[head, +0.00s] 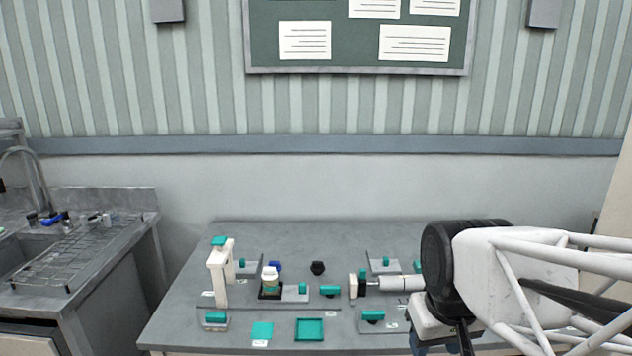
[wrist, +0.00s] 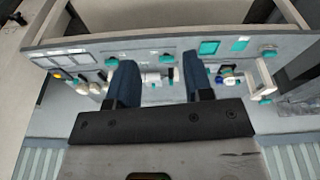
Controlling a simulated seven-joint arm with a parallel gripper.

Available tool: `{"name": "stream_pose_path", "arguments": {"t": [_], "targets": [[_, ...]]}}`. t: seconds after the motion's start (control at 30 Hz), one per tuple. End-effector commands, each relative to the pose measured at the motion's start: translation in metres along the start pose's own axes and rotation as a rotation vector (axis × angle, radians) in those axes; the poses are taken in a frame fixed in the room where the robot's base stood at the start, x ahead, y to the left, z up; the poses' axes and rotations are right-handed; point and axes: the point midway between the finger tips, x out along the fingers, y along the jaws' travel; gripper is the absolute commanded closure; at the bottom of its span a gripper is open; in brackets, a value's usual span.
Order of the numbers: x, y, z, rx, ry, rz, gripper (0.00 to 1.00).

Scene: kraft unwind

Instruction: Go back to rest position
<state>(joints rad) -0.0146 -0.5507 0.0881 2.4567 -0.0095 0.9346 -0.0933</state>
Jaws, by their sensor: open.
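My gripper (head: 440,343) hangs over the right part of the grey table (head: 300,236) at the lower right of the head view, below my white arm. In the wrist view my gripper (wrist: 158,62) shows two dark blue fingers spread apart, with nothing held between them. A white cylinder (head: 393,284) lies on its side on the table, left of my gripper in the head view. It also shows in the gap between the fingers in the wrist view (wrist: 152,78), apparently below them. My arm hides part of the table's right side.
A tall cream stand (head: 220,275) and a white-lidded jar (head: 270,276) stand on the table's left. A teal tray (head: 310,329), a teal square (head: 262,331) and several teal-topped fixtures are spread around. A sink counter (head: 110,248) is farther left. The table's back strip is clear.

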Motion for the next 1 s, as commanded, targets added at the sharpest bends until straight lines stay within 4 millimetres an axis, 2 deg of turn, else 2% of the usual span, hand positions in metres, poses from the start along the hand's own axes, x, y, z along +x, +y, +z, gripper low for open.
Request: {"name": "stream_pose_path", "arguments": {"t": [0.1, 0.3, 1.0], "targets": [[-0.001, 0.001, 0.024, 0.061, 0.011, 0.004, 0.53], [0.001, 0.002, 0.045, 0.122, 0.018, 0.006, 0.53], [0.002, 0.002, 0.049, 0.132, 0.019, 0.007, 0.53]]}}
